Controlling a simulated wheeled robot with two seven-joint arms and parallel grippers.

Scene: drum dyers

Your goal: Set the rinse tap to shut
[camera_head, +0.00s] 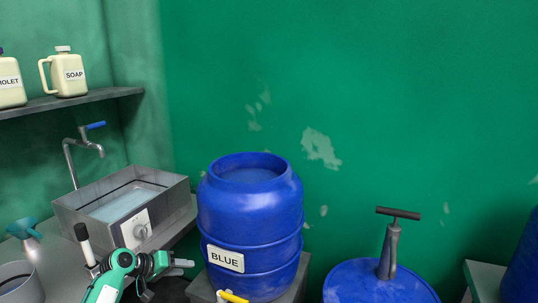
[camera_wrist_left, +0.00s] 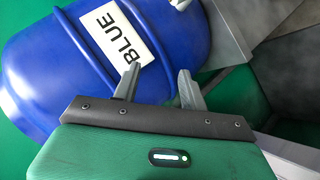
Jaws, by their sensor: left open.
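The rinse tap (camera_head: 84,150) is a grey metal pipe that rises behind the sink and bends over to a spout above it. Its blue lever (camera_head: 95,126) points to the right and slightly up. My left gripper (camera_head: 184,267) is low in the head view, in front of the sink and beside the blue drum, well below and to the right of the tap. In the left wrist view its two fingers (camera_wrist_left: 160,82) stand apart with nothing between them, facing the drum. The tap is not in the wrist view. My right gripper does not show.
The sink (camera_head: 183,186) holds pale water and has a dial on its front. A blue drum (camera_head: 250,205) labelled BLUE stands right of it, with a yellow-handled tap (camera_head: 233,297). A shelf (camera_head: 95,98) with jugs hangs above left. Another blue drum (camera_head: 365,285) carries a T-handled tool.

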